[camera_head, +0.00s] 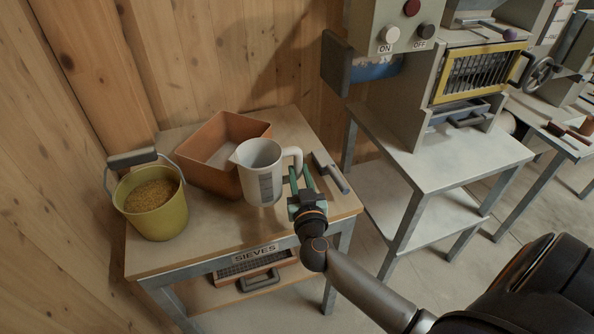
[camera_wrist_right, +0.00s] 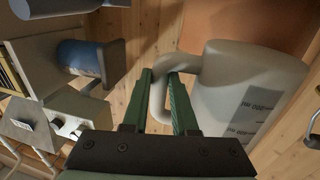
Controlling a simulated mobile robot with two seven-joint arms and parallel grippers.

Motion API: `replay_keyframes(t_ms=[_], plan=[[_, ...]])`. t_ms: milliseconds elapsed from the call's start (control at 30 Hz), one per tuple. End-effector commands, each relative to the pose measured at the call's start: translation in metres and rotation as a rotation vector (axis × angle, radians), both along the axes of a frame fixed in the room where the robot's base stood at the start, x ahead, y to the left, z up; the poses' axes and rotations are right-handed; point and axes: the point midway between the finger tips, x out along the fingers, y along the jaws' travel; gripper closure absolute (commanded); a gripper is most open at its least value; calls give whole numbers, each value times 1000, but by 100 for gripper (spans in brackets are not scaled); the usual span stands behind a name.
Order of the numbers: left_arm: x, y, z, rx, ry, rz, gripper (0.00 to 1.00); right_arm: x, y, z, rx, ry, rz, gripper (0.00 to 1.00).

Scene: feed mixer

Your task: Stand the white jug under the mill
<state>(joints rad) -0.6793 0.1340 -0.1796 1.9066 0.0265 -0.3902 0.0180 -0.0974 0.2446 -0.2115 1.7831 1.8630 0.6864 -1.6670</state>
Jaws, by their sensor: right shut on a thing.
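The white jug (camera_head: 259,174) stands upright on the wooden table, its handle facing right and measuring marks on its side. My right gripper (camera_head: 300,178) is at the handle. In the right wrist view, the fingers (camera_wrist_right: 166,92) are shut on the handle, with the jug (camera_wrist_right: 235,95) at the right. The mill (camera_head: 410,80), a grey machine with ON and OFF buttons and a yellow-framed grille, stands on a metal stand to the right. My left gripper is not in view.
The table (camera_head: 210,250) also holds a yellow bucket of grain (camera_head: 160,215), an orange bin (camera_head: 190,165) and a grey-handled tool (camera_head: 331,172) right of the jug. The mill's stand (camera_head: 440,165) has bare top space. A gap separates table and stand.

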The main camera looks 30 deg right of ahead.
Motion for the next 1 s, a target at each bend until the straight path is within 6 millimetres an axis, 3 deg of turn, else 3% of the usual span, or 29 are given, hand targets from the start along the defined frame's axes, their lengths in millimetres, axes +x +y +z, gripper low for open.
replay_keyframes(t_ms=[33, 100, 300, 500, 800, 1000], plan=[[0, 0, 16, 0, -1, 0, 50, -10, 5, 20, 3, 0, 1, 100], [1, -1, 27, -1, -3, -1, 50, -22, 10, 37, 3, 0, 1, 100], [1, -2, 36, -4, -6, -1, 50, -67, 31, 51, 2, 2, 0, 100], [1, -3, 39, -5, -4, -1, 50, -92, 44, 62, 0, 1, -1, 100], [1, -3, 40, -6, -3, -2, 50, -100, 49, 68, 0, -4, 8, 100], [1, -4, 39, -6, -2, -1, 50, -90, 69, 93, 4, -34, 127, 100]])
